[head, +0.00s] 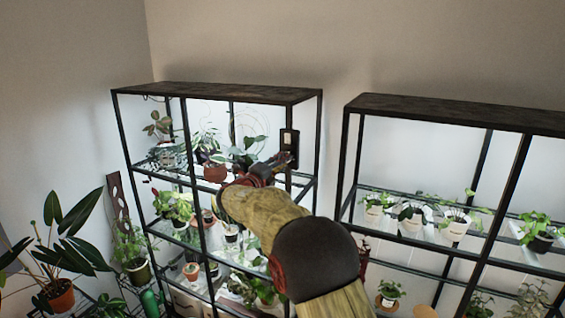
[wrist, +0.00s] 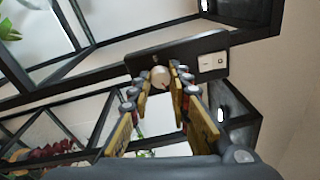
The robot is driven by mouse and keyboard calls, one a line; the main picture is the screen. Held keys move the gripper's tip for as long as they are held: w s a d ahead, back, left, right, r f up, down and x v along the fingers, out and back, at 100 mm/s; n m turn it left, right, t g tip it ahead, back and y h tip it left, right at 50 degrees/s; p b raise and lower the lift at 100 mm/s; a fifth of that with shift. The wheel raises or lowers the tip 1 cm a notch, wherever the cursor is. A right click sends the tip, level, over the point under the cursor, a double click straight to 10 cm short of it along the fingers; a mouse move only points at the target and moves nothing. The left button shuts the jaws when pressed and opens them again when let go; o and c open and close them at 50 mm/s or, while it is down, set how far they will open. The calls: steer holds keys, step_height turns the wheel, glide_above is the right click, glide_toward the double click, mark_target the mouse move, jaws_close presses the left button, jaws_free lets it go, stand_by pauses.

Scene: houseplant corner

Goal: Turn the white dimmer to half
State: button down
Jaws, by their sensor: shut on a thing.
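The white dimmer (wrist: 160,75) is a small round knob on a black panel (wrist: 184,57) in the wrist view. My gripper (wrist: 162,84) has one finger on each side of the knob and is shut on it. The knob's pointer or setting is too small to read. In the head view the panel (head: 289,137) is fixed to the right upright of the left shelf, and my gripper (head: 284,160) reaches its lower part. The knob is hidden there by my gripper.
A white switch (wrist: 212,62) sits beside the knob on the same panel. The left shelf (head: 215,92) holds several potted plants close to my arm. A second plant shelf (head: 460,112) stands to the right, with a gap between them.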

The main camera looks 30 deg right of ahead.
steer(key=shift+s+d+f+n+t+p, duration=0.2)
steer(key=shift+n+p, duration=0.6)
steer(key=shift+n, duration=1.6)
steer(key=shift+w+a+r+n+t+p, duration=0.15)
steer(key=shift+n+t+p, duration=0.4)
steer(key=shift+n, duration=1.85)
steer(key=shift+s+d+f+n+t+p, duration=0.15)
steer(key=shift+n+p, duration=0.85)
steer(key=shift+n, duration=1.4)
steer(key=shift+w+a, duration=0.1)
steer(key=shift+a, duration=0.05)
steer(key=c, duration=1.6)
jaws_free()
steer(key=shift+c, duration=0.2)
steer(key=v, duration=1.2)
steer(key=shift+r, duration=0.25)
